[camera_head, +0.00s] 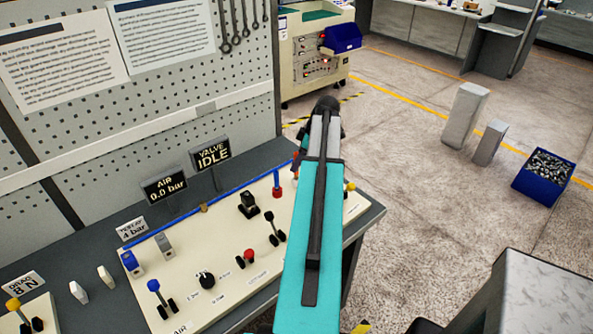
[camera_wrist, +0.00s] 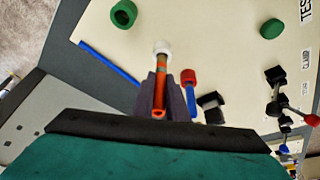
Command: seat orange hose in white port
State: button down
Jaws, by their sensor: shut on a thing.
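In the wrist view my gripper (camera_wrist: 160,88) is shut on the orange hose (camera_wrist: 159,98), with a dark finger on each side of it. The hose's far end, with a grey-green band, lines up with the white port (camera_wrist: 162,46) and overlaps it in the picture. I cannot tell whether the end is inside the port or just in front of it. A blue piece with a red ring (camera_wrist: 188,76) stands just right of the fingers. In the head view my teal arm hides the white port and most of the gripper.
The cream panel (camera_head: 205,262) carries several levers, a black knob (camera_head: 205,279) and a red fitting (camera_head: 277,189). In the wrist view a green ring (camera_wrist: 123,14) and a green cap (camera_wrist: 271,28) stand apart. A pegboard (camera_head: 150,90) rises behind.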

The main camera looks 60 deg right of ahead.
aim_at(297, 177)
jog(key=shift+f+b, duration=0.55)
jog(key=shift+f, duration=1.1)
jog(key=shift+f, duration=0.15)
jog(key=c, duration=1.8)
grip_release()
jog(key=shift+o, duration=0.2)
jog(key=shift+r, duration=0.25)
jog(key=b+v, duration=0.3)
jog(key=v, duration=0.8)
jog(key=shift+s+r, duration=0.2)
jog(key=shift+r, duration=0.2)
